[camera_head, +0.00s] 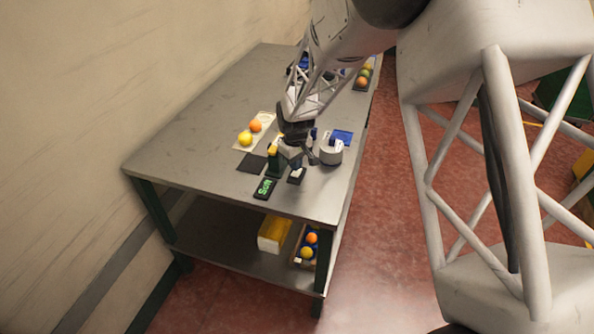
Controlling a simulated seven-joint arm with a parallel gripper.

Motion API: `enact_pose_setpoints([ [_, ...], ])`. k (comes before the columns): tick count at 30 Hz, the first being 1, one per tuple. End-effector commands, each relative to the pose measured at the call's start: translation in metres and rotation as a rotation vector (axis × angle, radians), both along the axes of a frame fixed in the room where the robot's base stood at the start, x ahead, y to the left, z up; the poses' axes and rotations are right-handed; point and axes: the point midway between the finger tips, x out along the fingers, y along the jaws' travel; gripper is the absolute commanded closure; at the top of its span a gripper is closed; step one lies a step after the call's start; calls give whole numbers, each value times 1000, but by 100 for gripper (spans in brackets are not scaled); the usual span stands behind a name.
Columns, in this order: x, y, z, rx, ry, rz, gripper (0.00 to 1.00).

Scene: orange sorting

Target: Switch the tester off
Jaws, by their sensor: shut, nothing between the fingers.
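A small black device with a lit green display (264,188) lies near the front edge of the table; its characters are too small to read surely. A small black box (297,176) sits just to its right and may be the switch part. A dark green and yellow upright piece (274,160) stands behind the display. My gripper (296,166) is shut and empty, pointing down just over the black box. I cannot tell whether it touches the box. My arm hides part of the table behind it.
A light grey round device (331,150) stands right of my gripper, close to it, with a blue pad (342,137) behind. Left are a black mat (252,163) and a pale tray (265,119) with yellow and orange fruit. The left part of the grey table (185,150) is clear.

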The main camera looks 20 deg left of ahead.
Motion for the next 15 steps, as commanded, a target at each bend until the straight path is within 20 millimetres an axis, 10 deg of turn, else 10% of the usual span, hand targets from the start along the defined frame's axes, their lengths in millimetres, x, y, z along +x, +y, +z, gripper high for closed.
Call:
enact_pose_setpoints([
  [15, 0, 0, -4, 0, 0, 0, 100],
])
